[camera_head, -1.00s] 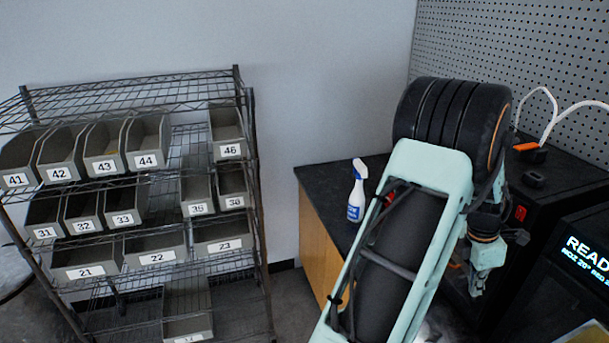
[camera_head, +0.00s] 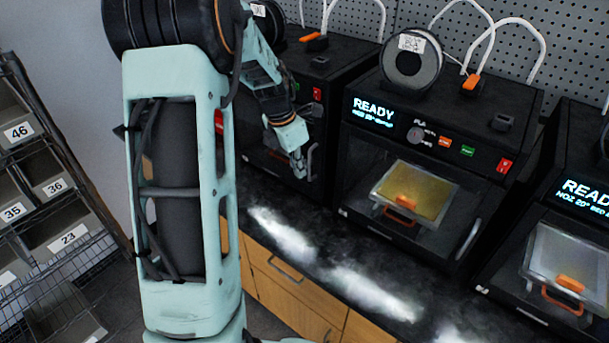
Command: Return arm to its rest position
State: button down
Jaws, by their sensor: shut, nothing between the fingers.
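My arm (camera_head: 180,200) stands raised in the left half of the head view, bent at a black elbow at the top. Its forearm comes down on the right side of the elbow. My gripper (camera_head: 299,166) is at the end of it, small in the picture, shut and empty. It points down above the black counter, in front of the left printer (camera_head: 330,80). The elbow and upper arm hide part of the wall and counter behind them.
A middle printer (camera_head: 440,130) reads READY and has a spool (camera_head: 411,62) on top. Another printer (camera_head: 580,200) stands at the right edge. The black counter (camera_head: 330,270) is bare in front of them, over wooden drawers (camera_head: 290,295). A wire shelf (camera_head: 95,215) with numbered bins is at left.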

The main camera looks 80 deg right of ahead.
jog(key=v, duration=0.6)
jog(key=shift+a+r+b, duration=0.3)
